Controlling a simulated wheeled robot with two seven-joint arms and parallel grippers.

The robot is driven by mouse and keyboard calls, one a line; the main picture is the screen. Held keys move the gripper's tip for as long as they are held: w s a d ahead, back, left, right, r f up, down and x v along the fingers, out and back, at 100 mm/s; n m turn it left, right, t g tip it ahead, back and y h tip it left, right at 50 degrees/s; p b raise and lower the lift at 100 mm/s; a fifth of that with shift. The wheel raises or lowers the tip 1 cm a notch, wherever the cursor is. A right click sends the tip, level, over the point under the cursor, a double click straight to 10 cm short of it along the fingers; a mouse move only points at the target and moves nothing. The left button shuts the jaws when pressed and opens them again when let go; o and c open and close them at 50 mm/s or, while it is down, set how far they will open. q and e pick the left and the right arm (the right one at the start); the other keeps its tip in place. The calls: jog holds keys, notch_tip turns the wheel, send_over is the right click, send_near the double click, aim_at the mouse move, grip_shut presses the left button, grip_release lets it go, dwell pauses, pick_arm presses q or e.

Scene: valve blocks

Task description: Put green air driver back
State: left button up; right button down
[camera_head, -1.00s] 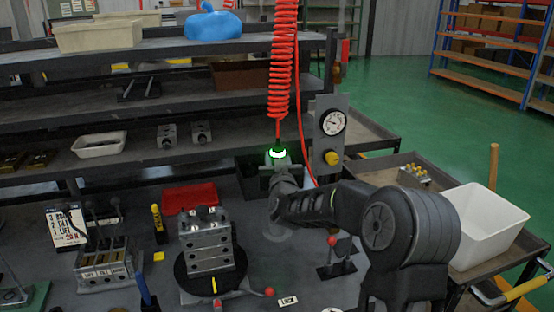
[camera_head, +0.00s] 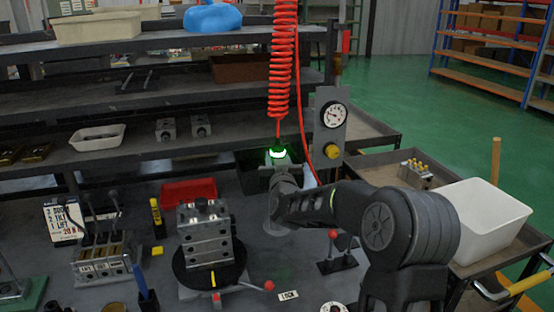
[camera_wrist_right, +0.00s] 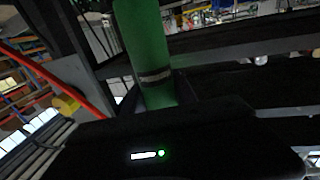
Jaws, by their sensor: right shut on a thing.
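The green air driver (camera_head: 278,153) hangs under the red coiled hose (camera_head: 283,70) in the head view, with its green top showing just above my right gripper (camera_head: 282,172). My right gripper is shut on it. In the right wrist view the driver's green body (camera_wrist_right: 142,45) stands tilted slightly, with a grey band near its lower part. Its lower end is hidden behind the gripper. A dark open bin (camera_head: 255,180) stands just behind the gripper. My left gripper is out of view.
A gauge panel with a yellow knob (camera_head: 331,150) stands close right of the driver. The valve block (camera_head: 206,235) sits on a round turntable at the front. A red tray (camera_head: 188,192) and a red-knobbed lever (camera_head: 333,235) are nearby. A white bin (camera_head: 485,215) stands right.

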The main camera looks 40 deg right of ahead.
jog(key=shift+f+b, duration=1.7)
jog(key=shift+b, duration=0.05)
jog(key=c, duration=1.1)
grip_release()
jog(key=shift+c, duration=0.2)
jog(key=shift+o, duration=1.2)
jog(key=shift+f, duration=0.3)
jog(key=v, duration=0.8)
jog(key=shift+r+b, duration=0.2)
jog(key=shift+b, duration=0.25)
